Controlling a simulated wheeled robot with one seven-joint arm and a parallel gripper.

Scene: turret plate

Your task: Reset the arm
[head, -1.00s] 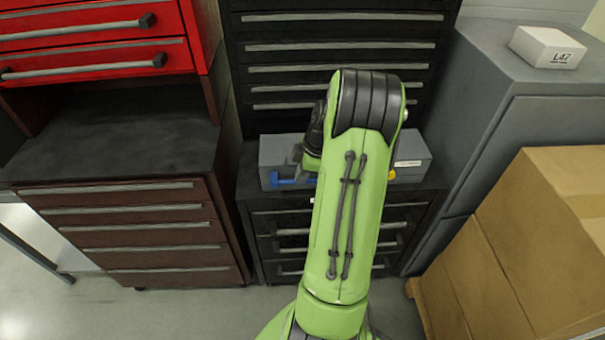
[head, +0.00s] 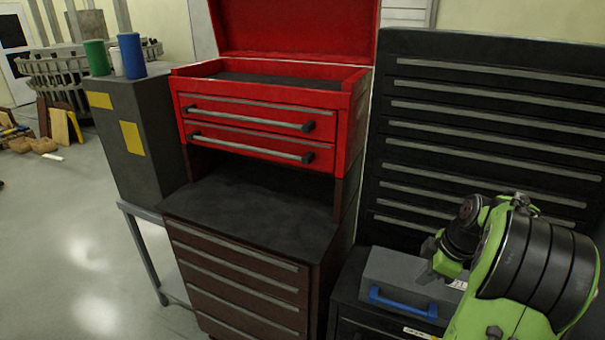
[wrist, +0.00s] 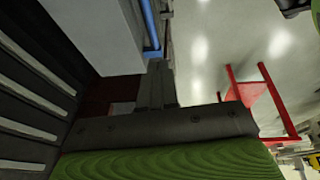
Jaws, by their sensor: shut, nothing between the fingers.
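My green arm (head: 520,280) is bent at the lower right of the head view, with its black-banded joint in front of the black cabinet. My gripper (wrist: 157,82) shows in the wrist view, its dark fingers together with nothing between them. In the head view the fingers cannot be made out. A grey toolbox (head: 395,268) with a blue handle (head: 402,302) sits beside the arm, partly hidden by it. In the wrist view the blue handle (wrist: 150,25) appears beyond the fingertips; I cannot tell the gap.
A black drawer cabinet (head: 480,130) stands behind the arm. A red tool chest (head: 260,120) with its lid up sits over a brown drawer unit (head: 240,285). Cups stand on a grey cabinet (head: 135,135) at left. The floor (head: 70,230) at left is open.

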